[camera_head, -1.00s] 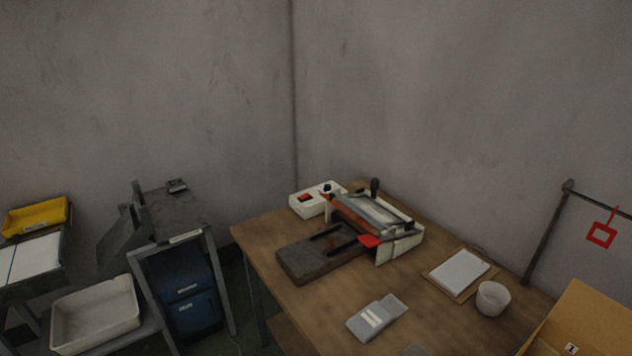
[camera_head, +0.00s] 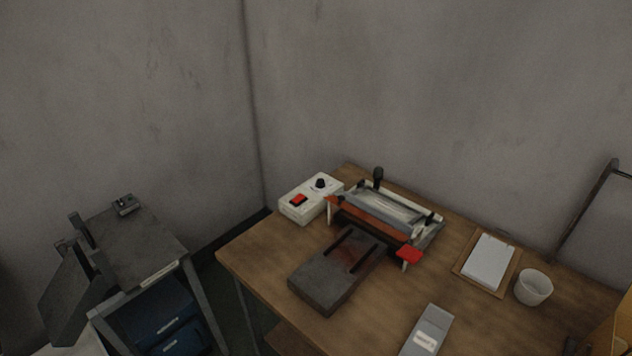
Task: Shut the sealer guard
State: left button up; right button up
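The sealer (camera_head: 385,215) stands toward the back of the wooden table. It has a pale frame, an orange-brown front strip, a red tab (camera_head: 409,254) at its front right corner and a dark upright knob (camera_head: 378,176) at the back. A clear or grey panel, which looks like the guard (camera_head: 390,208), lies over its top; I cannot tell its exact angle. A white control box (camera_head: 311,198) with a red switch and black dial sits to its left. A dark slotted plate (camera_head: 338,270) lies in front. Neither of my grippers is in view.
The wooden table (camera_head: 455,290) also holds a grey labelled packet (camera_head: 427,331), a clipboard (camera_head: 488,262) and a white cup (camera_head: 533,287). A grey metal stand (camera_head: 132,247) with blue drawers is at the left. A cardboard box (camera_head: 612,325) edges in at the right.

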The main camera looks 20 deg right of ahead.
aim_at(340, 200)
jog(key=i+j, duration=0.95)
jog(key=i+j+z, duration=0.1)
jog(key=z, duration=0.3)
jog(key=i+j+z, duration=0.1)
jog(key=z, duration=0.35)
jog(key=i+j+z, duration=0.1)
jog(key=j+z, duration=0.15)
jog(key=z, duration=0.15)
